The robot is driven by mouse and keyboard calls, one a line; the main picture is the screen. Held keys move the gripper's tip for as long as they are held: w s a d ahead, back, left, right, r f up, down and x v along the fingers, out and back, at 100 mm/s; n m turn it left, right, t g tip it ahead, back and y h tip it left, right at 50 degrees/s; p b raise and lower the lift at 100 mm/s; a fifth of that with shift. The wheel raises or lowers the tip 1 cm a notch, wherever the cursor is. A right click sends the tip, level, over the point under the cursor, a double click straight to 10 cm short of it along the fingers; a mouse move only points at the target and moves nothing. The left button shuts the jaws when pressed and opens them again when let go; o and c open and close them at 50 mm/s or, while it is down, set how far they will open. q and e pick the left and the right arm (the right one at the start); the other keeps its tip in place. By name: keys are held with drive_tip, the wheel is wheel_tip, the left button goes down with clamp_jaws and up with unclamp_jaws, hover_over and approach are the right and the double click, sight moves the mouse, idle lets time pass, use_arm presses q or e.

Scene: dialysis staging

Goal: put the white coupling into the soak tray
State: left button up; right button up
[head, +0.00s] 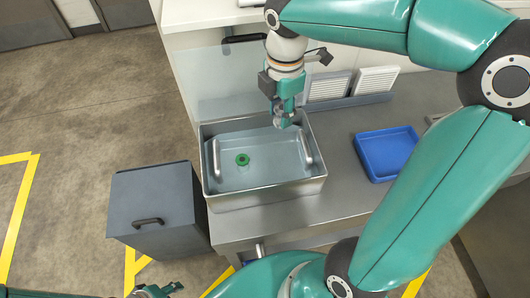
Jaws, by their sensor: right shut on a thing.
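My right gripper (284,121) points down over the far right part of the metal soak tray (213,189). It is shut on a small pale thing, seemingly the white coupling, mostly hidden by the fingers. The tray is a deep rectangular basin with a bluish inside and two light handle-like bars. A green ring (242,159) lies inside it, left of the middle. The held thing appears above the tray floor, near the far wall. My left gripper (160,291) shows only partly at the bottom edge, far from the tray; its opening is unclear.
A blue tray (388,153) sits on the metal bench (335,158) to the right. White slatted panels (350,84) stand in a rack behind. A dark grey bin (155,205) with a handle stands on the floor left of the bench. Bench between the trays is clear.

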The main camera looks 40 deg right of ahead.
wheel_tip(320, 180, down, 14)
drive_tip(key=shift+s+b, duration=0.1)
drive_tip(key=shift+b, duration=0.2)
drive_tip(key=shift+s+f, duration=0.1)
drive_tip(key=shift+f, duration=2.1)
drive_tip(key=shift+f+b, duration=0.15)
drive_tip(key=shift+b, duration=0.15)
drive_tip(key=o, duration=0.9)
drive_tip(key=shift+o, duration=0.2)
wheel_tip(320, 180, up, 12)
drive_tip(key=p, duration=0.1)
drive_tip(key=shift+r, duration=0.2)
